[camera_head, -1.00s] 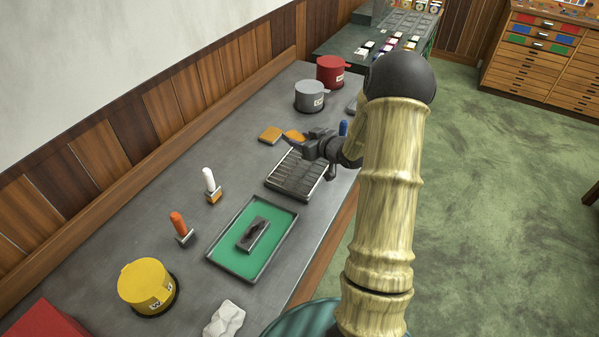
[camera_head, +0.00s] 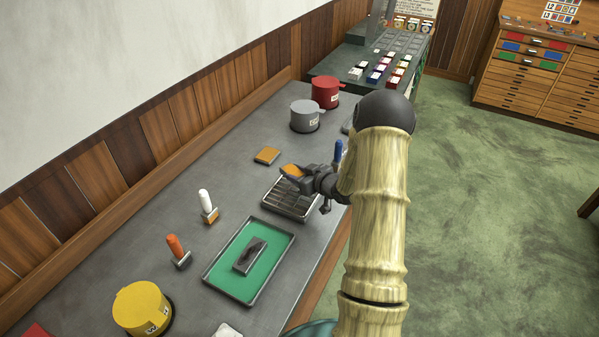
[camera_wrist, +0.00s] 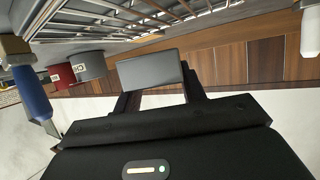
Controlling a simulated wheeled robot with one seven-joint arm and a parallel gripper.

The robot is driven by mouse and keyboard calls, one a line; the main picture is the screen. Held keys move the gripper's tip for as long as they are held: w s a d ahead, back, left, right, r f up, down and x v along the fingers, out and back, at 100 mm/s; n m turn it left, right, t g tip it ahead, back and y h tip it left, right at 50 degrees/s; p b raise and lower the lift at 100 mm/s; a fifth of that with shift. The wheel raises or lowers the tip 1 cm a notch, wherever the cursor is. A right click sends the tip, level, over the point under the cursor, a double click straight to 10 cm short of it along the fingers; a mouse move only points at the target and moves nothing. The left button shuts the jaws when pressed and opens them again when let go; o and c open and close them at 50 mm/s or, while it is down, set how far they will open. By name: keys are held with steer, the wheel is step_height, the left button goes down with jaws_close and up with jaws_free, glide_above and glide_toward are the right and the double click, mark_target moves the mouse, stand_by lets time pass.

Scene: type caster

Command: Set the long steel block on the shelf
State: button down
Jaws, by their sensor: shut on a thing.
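My gripper (camera_head: 304,177) is shut on a block and holds it above the dark slotted tray (camera_head: 272,208) on the bench. In the wrist view the held block (camera_wrist: 150,70) is a smooth grey oblong between the two dark fingers. In the head view its visible face (camera_head: 291,170) looks orange-brown, and the jaws hide part of it. A dark steel-looking block (camera_head: 246,262) lies in the green-floored tray (camera_head: 228,278). No thing in view is clearly a shelf.
The grey bench (camera_head: 150,215) runs along a panelled wall. An orange-brown block (camera_head: 267,155), a grey pot (camera_head: 304,117), a red pot (camera_head: 325,92) and a blue handle (camera_head: 338,150) surround the gripper. White-handled (camera_head: 205,201) and orange-handled tools (camera_head: 174,246) stand nearer.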

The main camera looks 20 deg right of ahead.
steer(key=shift+r, duration=0.1)
steer(key=shift+f+p, duration=0.4)
steer(key=shift+f, duration=1.5)
steer(key=c, duration=0.8)
jaws_free()
steer(key=shift+f, duration=0.15)
steer(key=shift+f, duration=0.1)
steer(key=shift+s, duration=0.15)
steer(key=b+v, duration=0.2)
steer(key=v, duration=0.6)
steer(key=b+v, duration=0.1)
steer(key=v, duration=0.8)
steer(key=shift+a+r+b, duration=0.1)
steer(key=shift+r+b, duration=0.2)
steer(key=shift+b, duration=0.1)
